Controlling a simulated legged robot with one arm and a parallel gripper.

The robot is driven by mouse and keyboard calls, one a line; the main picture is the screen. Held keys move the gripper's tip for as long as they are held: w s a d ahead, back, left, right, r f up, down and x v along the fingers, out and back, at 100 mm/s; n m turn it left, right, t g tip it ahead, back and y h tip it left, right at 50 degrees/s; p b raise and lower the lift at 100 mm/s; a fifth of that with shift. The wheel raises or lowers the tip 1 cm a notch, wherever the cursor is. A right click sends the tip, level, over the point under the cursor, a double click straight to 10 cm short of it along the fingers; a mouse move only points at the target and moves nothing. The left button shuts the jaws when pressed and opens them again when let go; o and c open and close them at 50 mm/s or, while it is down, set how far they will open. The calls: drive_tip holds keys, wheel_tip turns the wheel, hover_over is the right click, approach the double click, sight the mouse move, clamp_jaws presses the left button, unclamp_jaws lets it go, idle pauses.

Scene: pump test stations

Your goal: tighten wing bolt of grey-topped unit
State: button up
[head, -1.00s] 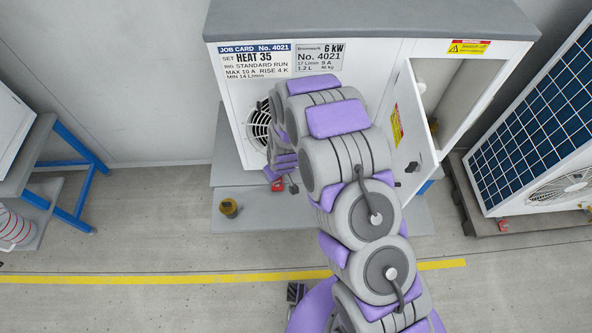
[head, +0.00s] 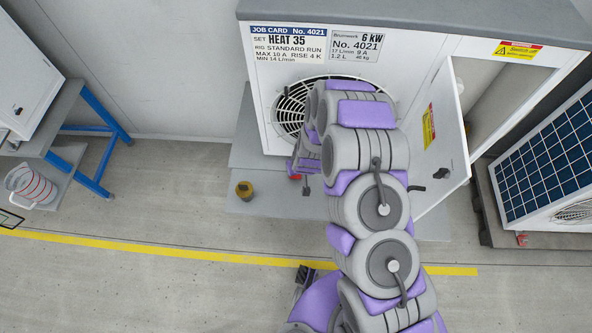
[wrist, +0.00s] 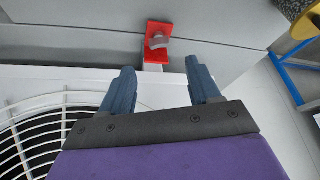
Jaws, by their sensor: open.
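The grey-topped unit (head: 410,22) is a white cabinet with a fan grille and a job card reading HEAT 35. A red bracket (wrist: 159,57) sits at its lower edge, with a small grey wing-shaped bolt (wrist: 160,41) on it. A bit of red (head: 295,177) also shows in the head view, beside my gripper (head: 305,180). In the wrist view my gripper (wrist: 160,66) is open and empty. The bracket lies just beyond the fingertips, roughly centred between them, and the bolt is apart from both fingers. My arm hides part of the grille in the head view.
The unit's door (head: 440,140) stands open at right of my arm. A yellow-brown pot (head: 244,190) stands on the grey plinth (head: 270,203). A blue-legged bench (head: 95,110) is at left and a solar panel (head: 550,150) at right. The floor in front is clear.

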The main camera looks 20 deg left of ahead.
drive_tip(key=b+x, duration=0.2)
drive_tip(key=x, duration=0.6)
drive_tip(key=shift+f, duration=0.15)
drive_tip(key=shift+w+a+f+b, duration=0.1)
drive_tip(key=shift+w+f+b, duration=0.15)
drive_tip(key=shift+f+b, duration=0.15)
drive_tip(key=shift+c, duration=0.3)
drive_tip(key=c, duration=1)
drive_tip(key=shift+s+r+p, duration=0.1)
drive_tip(key=shift+r+p, duration=0.05)
drive_tip(key=shift+p, duration=0.35)
